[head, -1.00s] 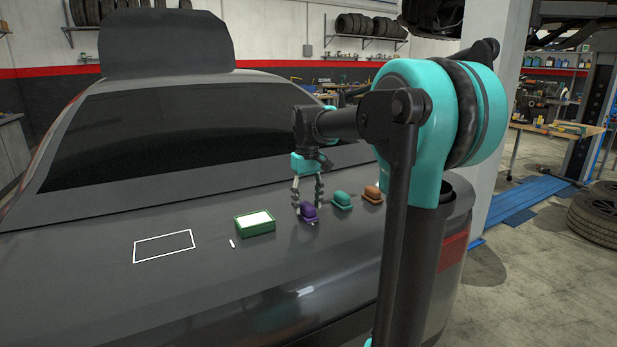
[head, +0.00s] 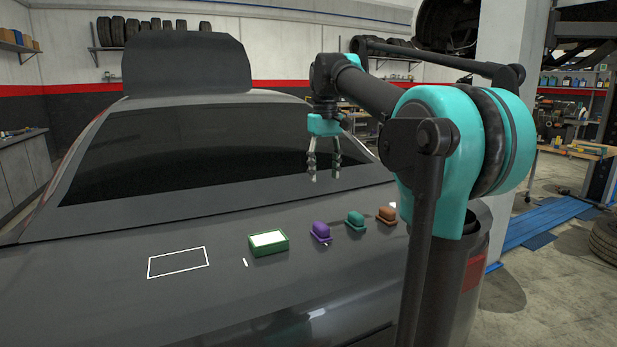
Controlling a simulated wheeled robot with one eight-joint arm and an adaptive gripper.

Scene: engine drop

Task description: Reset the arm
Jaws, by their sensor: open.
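My gripper (head: 323,178) hangs from my raised arm, fingers pointing down. It is open and empty. It is up in the air above the car's rear deck, in front of the rear window. The purple block (head: 320,232) stands on the deck below it, apart from the fingers. A teal block (head: 355,220) and an orange-brown block (head: 387,215) stand in a row to its right.
A green box (head: 269,243) with a white top sits left of the purple block on the dark car (head: 110,300). A white outlined rectangle (head: 178,262) is marked further left, and a small white mark (head: 245,262) lies between. A pillar (head: 510,110) rises behind my arm.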

